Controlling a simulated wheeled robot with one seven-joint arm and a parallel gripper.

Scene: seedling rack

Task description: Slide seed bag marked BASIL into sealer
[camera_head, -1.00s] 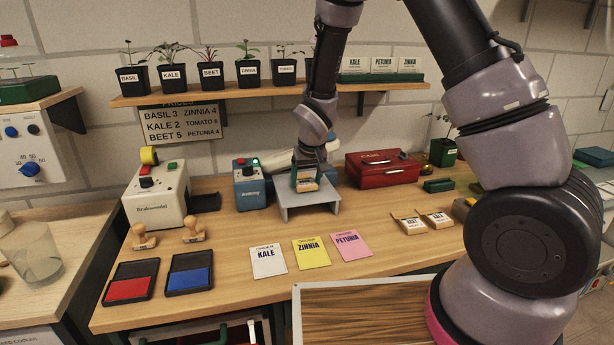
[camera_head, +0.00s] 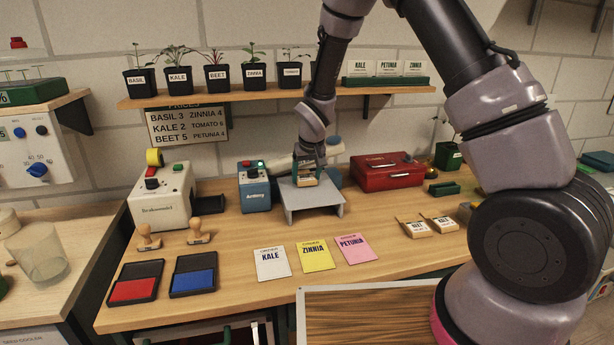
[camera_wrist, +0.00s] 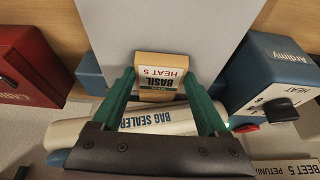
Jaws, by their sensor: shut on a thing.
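My gripper (camera_wrist: 160,92) is shut on the tan seed bag marked BASIL, HEAT 5 (camera_wrist: 158,70), with one green finger on either side. In the head view my gripper (camera_head: 307,160) holds the bag (camera_head: 306,178) at the back of a grey stand (camera_head: 312,201). The bag sealer (camera_wrist: 165,118), a pale bar with blue lettering, lies across the fingers' area in the wrist view, close to the bag's edge. Whether the bag is in its slot I cannot tell. In the head view the sealer's pale bar (camera_head: 334,146) shows behind my gripper, partly hidden.
A blue Ardmoy heat box (camera_head: 254,190) stands just left of the grey stand, and a red box (camera_head: 388,173) to its right. Kale, Zinnia and Petunia cards lie in front. Two bags (camera_head: 414,227) (camera_head: 440,223) lie at the right. A plant shelf (camera_head: 270,94) hangs above.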

